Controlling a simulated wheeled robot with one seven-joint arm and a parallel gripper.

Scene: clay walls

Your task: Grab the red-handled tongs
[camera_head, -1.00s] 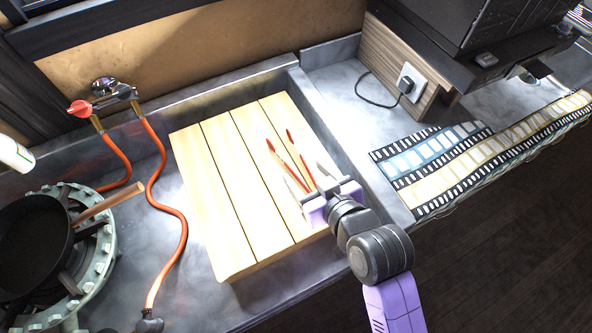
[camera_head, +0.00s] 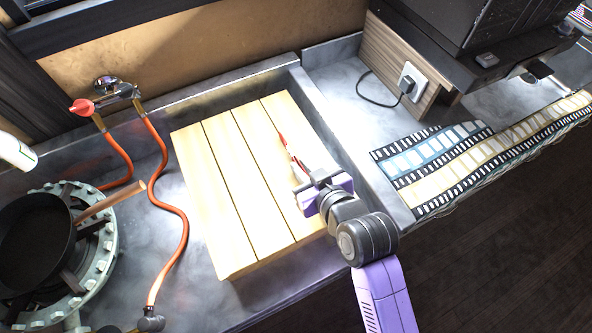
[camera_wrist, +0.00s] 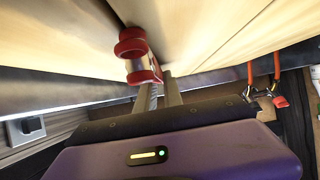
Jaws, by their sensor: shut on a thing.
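The red-handled tongs (camera_head: 284,142) are at the right side of the slatted wooden board (camera_head: 215,190) in the head view, their red part showing beyond my fingers. My gripper (camera_head: 301,172) is shut on them. In the wrist view the red handle (camera_wrist: 142,65) sits at the tips of my gripper (camera_wrist: 156,88), close to the pale wood. The rest of the tongs is hidden by the fingers and the wrist. I cannot tell whether the tongs still touch the board.
A raised grey ledge (camera_head: 345,150) runs along the board's right side. A black pan (camera_head: 35,240) stands on a burner at left. A red hose (camera_head: 170,205) lies left of the board. A film-strip-patterned mat (camera_head: 470,160) lies at right.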

